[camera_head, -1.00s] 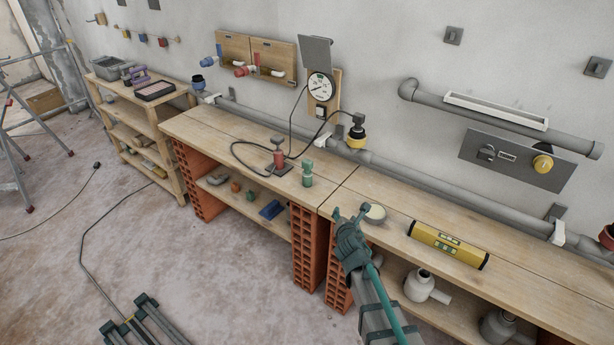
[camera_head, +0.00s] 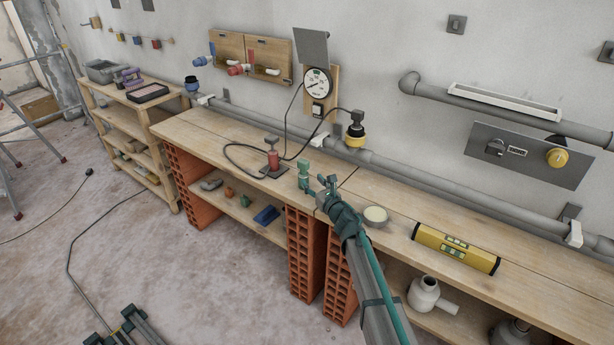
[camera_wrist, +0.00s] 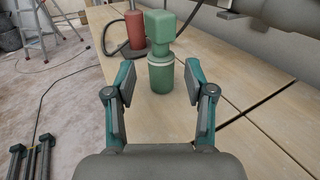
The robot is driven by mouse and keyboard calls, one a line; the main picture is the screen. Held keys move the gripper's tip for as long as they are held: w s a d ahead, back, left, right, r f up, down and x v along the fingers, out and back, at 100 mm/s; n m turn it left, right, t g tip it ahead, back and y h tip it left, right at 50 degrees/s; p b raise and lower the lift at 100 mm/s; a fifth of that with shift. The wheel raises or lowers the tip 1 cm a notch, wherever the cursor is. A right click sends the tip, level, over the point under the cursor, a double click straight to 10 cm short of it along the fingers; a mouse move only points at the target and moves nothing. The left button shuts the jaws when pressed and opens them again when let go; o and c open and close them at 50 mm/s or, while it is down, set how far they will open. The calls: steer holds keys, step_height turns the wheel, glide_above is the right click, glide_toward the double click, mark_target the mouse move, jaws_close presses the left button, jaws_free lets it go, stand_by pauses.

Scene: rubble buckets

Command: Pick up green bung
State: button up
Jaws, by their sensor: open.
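The green bung (camera_head: 304,174) stands upright on the wooden bench top (camera_head: 210,135), near the seam between two boards. In the wrist view the green bung (camera_wrist: 161,50) has a block-shaped top on a ridged round body. My gripper (camera_head: 326,184) is just to the right of the bung in the head view. In the wrist view my gripper (camera_wrist: 158,85) has its two fingers spread apart, with the bung ahead of and between their tips. Nothing is held.
A red hand pump (camera_head: 273,160) with a black hose stands left of the bung. A round tin (camera_head: 375,217) and a yellow level (camera_head: 455,248) lie to the right. A grey pipe (camera_head: 400,178) runs along the wall behind.

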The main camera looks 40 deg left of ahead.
mark_target(305, 173)
steer(key=p+x, duration=0.1)
steer(key=x, duration=0.7)
steer(key=shift+w+p, duration=0.1)
steer(key=shift+p, duration=0.2)
jaws_close()
